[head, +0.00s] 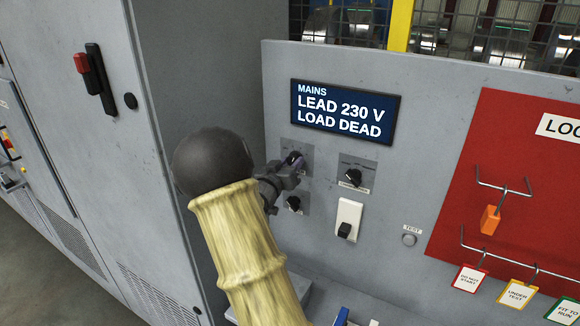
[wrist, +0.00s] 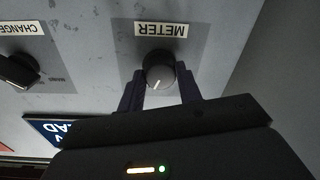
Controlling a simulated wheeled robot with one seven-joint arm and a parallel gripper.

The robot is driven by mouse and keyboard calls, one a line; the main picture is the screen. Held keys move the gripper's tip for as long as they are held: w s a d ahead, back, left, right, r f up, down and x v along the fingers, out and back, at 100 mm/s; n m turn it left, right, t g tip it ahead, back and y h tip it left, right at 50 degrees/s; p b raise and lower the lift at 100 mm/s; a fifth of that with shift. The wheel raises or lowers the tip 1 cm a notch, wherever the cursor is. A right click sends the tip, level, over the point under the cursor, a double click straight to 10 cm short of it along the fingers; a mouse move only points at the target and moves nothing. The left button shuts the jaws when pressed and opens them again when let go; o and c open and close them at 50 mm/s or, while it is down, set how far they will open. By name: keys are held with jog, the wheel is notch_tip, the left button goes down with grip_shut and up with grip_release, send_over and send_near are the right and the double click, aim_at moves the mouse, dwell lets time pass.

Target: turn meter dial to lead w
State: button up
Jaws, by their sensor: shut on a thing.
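The meter dial (wrist: 159,72) is a round black knob with a pale pointer line. In the head view my gripper (head: 288,168) reaches the panel from the left and hides most of the dial. The letters around the dial are too small to read. The display (head: 345,111) above reads MAINS, LEAD 230 V, LOAD DEAD.
A changeover knob (head: 353,178) is to the right, and it also shows in the wrist view (wrist: 20,70). Another black knob (head: 293,204) is below the dial. A white switch (head: 347,218), a test button (head: 409,240) and a red lockout board (head: 515,170) are further right. A grey cabinet (head: 85,130) stands left.

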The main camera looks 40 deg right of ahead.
jog(key=shift+f+b, duration=0.2)
jog(key=shift+b, duration=0.15)
jog(key=shift+m+b, duration=3.8)
jog(key=shift+b, duration=1.55)
jog(key=shift+r, duration=0.15)
jog(key=o, duration=1)
jog(key=shift+a, duration=0.15)
